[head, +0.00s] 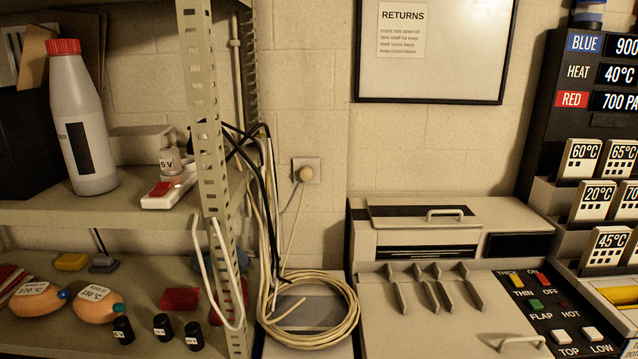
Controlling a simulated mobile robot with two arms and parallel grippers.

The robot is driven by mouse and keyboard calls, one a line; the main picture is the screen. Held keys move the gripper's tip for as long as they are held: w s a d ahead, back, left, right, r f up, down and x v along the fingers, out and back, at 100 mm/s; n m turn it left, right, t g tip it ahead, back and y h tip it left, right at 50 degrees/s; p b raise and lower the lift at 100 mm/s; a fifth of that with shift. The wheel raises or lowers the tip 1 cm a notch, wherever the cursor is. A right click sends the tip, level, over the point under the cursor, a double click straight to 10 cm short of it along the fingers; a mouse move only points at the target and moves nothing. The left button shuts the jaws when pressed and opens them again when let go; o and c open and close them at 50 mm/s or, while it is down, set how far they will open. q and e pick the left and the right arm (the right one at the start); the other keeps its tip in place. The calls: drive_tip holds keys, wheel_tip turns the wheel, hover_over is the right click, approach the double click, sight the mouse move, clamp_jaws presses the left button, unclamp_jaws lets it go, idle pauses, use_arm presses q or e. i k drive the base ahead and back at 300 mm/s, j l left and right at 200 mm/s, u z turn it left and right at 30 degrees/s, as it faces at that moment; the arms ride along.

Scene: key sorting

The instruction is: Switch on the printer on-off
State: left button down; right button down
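Nearby labels read THICK, THIN, FLAP, HOT, TOP and LOW. A green switch (536,304) is above FLAP, and two white buttons (562,337) are by TOP and LOW. No label reading printer is legible. Neither of my grippers is in view.
A metal shelf (110,212) on the left holds a grey bottle (85,130) and a white power strip (165,192) with a red switch. Coiled cable (345,325) lies left of the beige machine. A rack of temperature cards (585,200) stands at right.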

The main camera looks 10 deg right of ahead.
sight(542, 280)
drive_tip(key=z, duration=1.75)
drive_tip(key=i+l+u, duration=0.1)
drive_tip(key=l, duration=0.3)
drive_tip(key=i+l+u, duration=0.1)
drive_tip(key=i+l, duration=0.2)
drive_tip(key=l, duration=0.15)
drive_tip(key=i+l+u, duration=0.1)
drive_tip(key=l, duration=0.35)
drive_tip(key=i+l+u, duration=0.1)
drive_tip(key=i+l, duration=0.15)
drive_tip(key=l, duration=0.25)
drive_tip(key=i+l+u, duration=0.15)
drive_tip(key=l, duration=0.3)
drive_tip(key=i+l+u, duration=0.1)
drive_tip(key=l, duration=0.4)
drive_tip(key=i+l+u, duration=0.1)
drive_tip(key=l, duration=0.4)
drive_tip(key=i+l+u, duration=0.1)
drive_tip(key=l, duration=0.4)
drive_tip(key=i, duration=0.05)
